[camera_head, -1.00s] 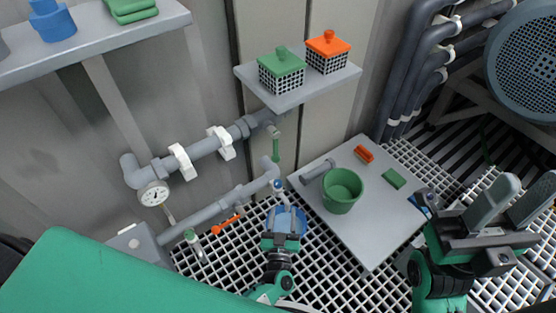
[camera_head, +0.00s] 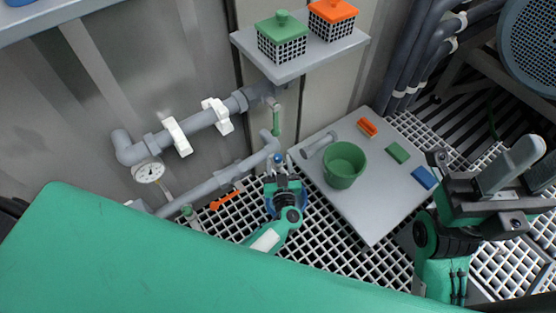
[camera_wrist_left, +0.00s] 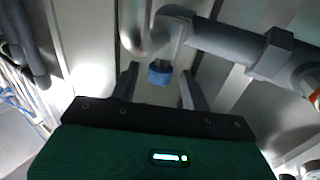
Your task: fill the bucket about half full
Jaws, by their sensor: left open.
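A green bucket (camera_head: 344,166) stands upright on the grey table in the head view; its inside looks empty. A pipe ends above the grating in a spout with a blue tip (camera_head: 278,159), which also shows in the left wrist view (camera_wrist_left: 160,74). My left gripper (camera_head: 283,180) is open, its fingers apart on either side of the blue tip in the wrist view; I cannot tell whether they touch it. A round blue vessel (camera_head: 270,204) is mostly hidden behind this gripper.
The grey table (camera_head: 372,222) also holds a grey cylinder (camera_head: 319,145), an orange brush (camera_head: 367,127), a green block (camera_head: 397,153) and a blue block (camera_head: 424,177). A shelf (camera_head: 285,68) holds two lidded baskets.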

